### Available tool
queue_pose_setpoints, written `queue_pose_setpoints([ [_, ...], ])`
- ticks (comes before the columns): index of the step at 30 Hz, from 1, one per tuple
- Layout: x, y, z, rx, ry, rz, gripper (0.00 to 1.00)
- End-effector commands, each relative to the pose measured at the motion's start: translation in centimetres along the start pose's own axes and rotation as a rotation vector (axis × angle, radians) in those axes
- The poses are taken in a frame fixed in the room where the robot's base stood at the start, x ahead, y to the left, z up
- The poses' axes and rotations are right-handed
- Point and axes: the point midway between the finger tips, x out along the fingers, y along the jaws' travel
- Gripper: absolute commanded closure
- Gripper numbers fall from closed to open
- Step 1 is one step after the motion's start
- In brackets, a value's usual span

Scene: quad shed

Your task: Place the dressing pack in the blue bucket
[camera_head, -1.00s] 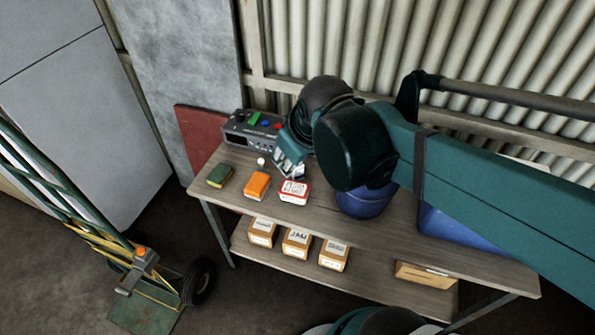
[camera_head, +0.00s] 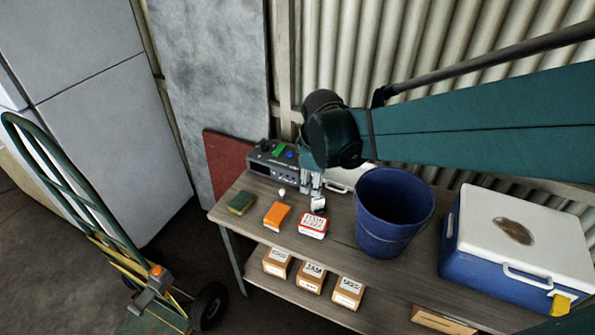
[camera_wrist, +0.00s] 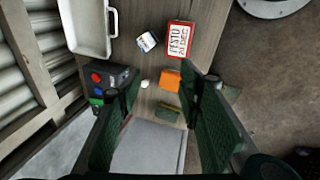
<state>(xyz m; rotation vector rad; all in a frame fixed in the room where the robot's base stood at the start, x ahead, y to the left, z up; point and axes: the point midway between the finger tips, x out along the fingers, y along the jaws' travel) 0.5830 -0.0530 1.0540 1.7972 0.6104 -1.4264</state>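My gripper (camera_head: 311,188) is above the back left of the wooden table, fingers pointing down. In the wrist view its two green-padded fingers (camera_wrist: 162,95) are wide apart with nothing between them. A red-and-white box with black lettering (camera_head: 313,225) lies near the table's front edge; it also shows in the wrist view (camera_wrist: 179,39). A small white-and-blue pack (camera_head: 318,204) sits behind it, close to the fingers, and shows in the wrist view (camera_wrist: 147,42). I cannot read which is the dressing pack. The blue bucket (camera_head: 391,221) stands upright to the right; its visible inside looks empty.
An orange box (camera_head: 276,216), a green-and-yellow sponge (camera_head: 241,203) and a small white ball (camera_head: 281,192) lie left. A control box (camera_head: 267,163) and white tray (camera_wrist: 88,28) stand at the back. A blue cooler (camera_head: 497,277) is right of the bucket.

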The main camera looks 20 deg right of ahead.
Motion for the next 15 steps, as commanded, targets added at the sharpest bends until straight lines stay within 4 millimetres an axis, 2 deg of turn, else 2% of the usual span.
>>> queue_pose_setpoints([
  [15,6.6,3.4,-0.4,-0.309,-0.077,-0.096,0.65],
])
